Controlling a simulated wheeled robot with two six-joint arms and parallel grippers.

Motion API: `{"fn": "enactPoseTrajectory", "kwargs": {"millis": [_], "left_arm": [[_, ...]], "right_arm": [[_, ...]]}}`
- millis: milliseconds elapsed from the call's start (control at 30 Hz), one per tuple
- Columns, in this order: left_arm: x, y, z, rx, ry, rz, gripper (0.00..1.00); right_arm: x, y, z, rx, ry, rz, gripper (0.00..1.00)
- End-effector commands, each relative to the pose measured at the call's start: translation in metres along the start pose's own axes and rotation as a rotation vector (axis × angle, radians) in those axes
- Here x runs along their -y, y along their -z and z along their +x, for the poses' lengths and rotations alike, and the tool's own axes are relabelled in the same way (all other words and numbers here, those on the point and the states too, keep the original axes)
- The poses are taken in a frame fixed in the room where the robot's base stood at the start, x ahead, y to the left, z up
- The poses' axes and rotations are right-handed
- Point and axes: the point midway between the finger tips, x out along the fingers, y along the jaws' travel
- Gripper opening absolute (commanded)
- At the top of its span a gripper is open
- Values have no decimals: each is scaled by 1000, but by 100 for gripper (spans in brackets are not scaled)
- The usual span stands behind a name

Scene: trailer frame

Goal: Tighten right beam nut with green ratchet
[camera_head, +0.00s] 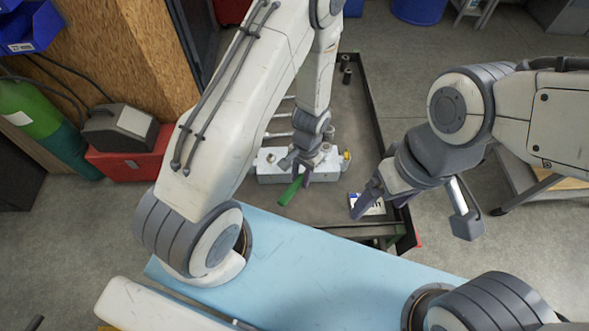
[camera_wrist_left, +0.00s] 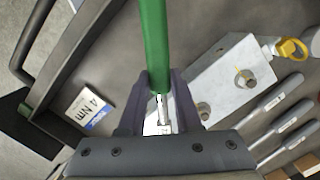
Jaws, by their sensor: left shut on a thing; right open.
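The green ratchet (camera_head: 290,191) is held by my left gripper (camera_head: 304,168) above the tray table. In the left wrist view its green handle (camera_wrist_left: 154,45) runs up and away, and its silver neck lies between the fingers of my left gripper (camera_wrist_left: 158,112). The ratchet's working end is hidden. The silver beam (camera_head: 270,176) lies behind and beside the left gripper; it also shows in the left wrist view (camera_wrist_left: 222,82), with one nut (camera_wrist_left: 245,78) clear and another (camera_wrist_left: 203,111) beside the right finger. My right gripper (camera_head: 382,196) is open and empty, right of the beam.
A white card (camera_wrist_left: 88,107) reading "4 Nm" lies on the dark tray table (camera_head: 330,208) near the right gripper. Several grey-handled tools (camera_wrist_left: 275,100) lie beside the beam. A yellow fitting (camera_wrist_left: 290,48) sticks out at the beam's end. The tray has a raised rim.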

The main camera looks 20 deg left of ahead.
Motion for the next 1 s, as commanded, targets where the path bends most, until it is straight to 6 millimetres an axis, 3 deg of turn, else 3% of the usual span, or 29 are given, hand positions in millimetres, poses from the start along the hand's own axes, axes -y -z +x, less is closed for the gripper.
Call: {"fn": "enactPoseTrajectory", "kwargs": {"millis": [200,667,1000], "left_arm": [[-18,2,-1,-3,-17,-124,0],[-50,10,-2,-1,-54,-380,0],[-76,24,-5,-1,-86,-602,0]], "right_arm": [[0,0,-5,0,0,0,84],[0,0,6,0,0,0,84],[0,0,4,0,0,0,84]]}}
